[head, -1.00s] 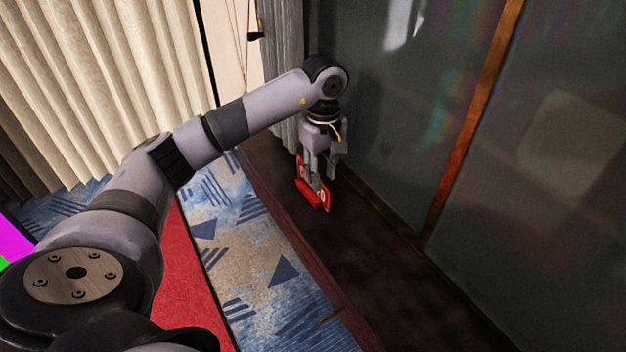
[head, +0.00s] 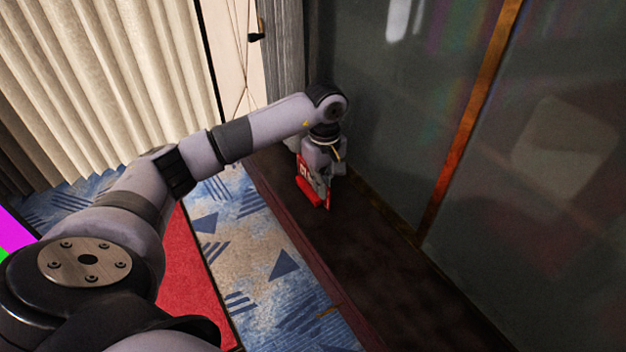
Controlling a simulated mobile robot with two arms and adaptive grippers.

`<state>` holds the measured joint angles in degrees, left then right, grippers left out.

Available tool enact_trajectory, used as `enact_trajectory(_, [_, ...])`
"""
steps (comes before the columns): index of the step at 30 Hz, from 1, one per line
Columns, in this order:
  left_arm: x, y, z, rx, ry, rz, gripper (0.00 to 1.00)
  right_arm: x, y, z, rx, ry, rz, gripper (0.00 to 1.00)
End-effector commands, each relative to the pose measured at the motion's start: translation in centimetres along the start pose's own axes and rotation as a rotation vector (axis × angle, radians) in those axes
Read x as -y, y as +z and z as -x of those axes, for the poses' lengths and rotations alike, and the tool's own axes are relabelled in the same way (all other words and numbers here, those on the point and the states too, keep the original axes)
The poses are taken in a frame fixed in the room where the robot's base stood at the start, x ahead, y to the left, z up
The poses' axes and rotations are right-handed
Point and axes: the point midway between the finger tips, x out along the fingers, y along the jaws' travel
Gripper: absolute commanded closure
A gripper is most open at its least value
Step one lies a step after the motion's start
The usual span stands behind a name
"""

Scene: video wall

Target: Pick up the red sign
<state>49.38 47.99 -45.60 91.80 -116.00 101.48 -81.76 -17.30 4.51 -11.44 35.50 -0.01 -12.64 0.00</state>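The red sign (head: 305,184) stands on the dark ledge (head: 350,255) in front of the dark glass panels. It is small, with pale markings on its face. My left gripper (head: 322,183) points down at the sign, with its fingers low around the sign's right part. The fingers overlap the sign and hide part of it. I cannot tell whether they are closed on it. My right gripper is not in view.
Dark glass panels (head: 400,120) with an orange-brown strip (head: 470,125) rise behind the ledge. Cream curtains (head: 100,70) hang at the left. Blue patterned carpet (head: 255,255) and a red strip (head: 188,270) lie below the ledge. The ledge is clear to the right of the sign.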

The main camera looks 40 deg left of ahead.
Motion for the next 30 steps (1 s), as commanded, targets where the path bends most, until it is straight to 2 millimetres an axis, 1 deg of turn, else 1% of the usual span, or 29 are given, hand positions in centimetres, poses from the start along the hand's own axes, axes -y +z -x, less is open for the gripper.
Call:
enact_trajectory(20, [0.0,0.0,0.2,-0.001,0.001,0.000,1.00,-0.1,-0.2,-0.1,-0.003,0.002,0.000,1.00])
enact_trajectory(23, [-0.1,-0.1,0.7,-0.001,0.003,0.001,1.00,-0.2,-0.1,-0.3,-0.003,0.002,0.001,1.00])
enact_trajectory(26, [-0.1,-0.1,1.8,-0.002,0.004,0.001,1.00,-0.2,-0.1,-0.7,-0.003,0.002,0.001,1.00])
enact_trajectory(29, [-0.1,-0.1,3.5,-0.004,0.007,0.001,1.00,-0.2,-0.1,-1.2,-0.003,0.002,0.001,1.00])
enact_trajectory(30, [-0.2,-0.1,4.4,-0.003,0.008,0.001,1.00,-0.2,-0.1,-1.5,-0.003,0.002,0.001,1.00])
